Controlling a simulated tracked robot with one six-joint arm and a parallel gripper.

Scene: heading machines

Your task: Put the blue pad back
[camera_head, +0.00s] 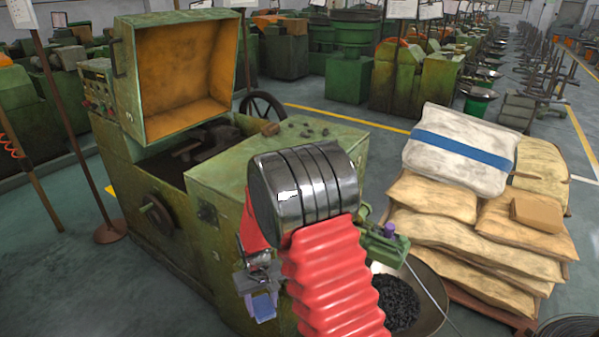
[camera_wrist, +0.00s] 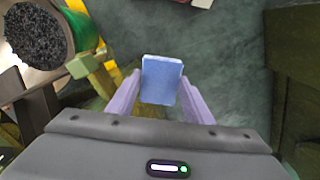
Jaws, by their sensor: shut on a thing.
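The blue pad (camera_wrist: 161,82) is a small flat block, held upright between the two purple fingers of my gripper (camera_wrist: 160,98) in the wrist view. Its upper part sticks out past the fingertips, over grey-green floor. In the head view the pad (camera_head: 264,307) shows small and low, at the end of my gripper (camera_head: 262,290), in front of the green machine. My silver and red arm partly covers this area. The pad hangs in the air, with no surface seen touching it.
The green machine (camera_head: 160,225) has its lid open, brown inside. A pan of black parts (camera_head: 437,300) lies right of my arm; it also shows in the wrist view (camera_wrist: 66,72). Stacked sacks (camera_head: 470,235) stand on a pallet at right. Open floor (camera_wrist: 225,40) lies beyond the pad.

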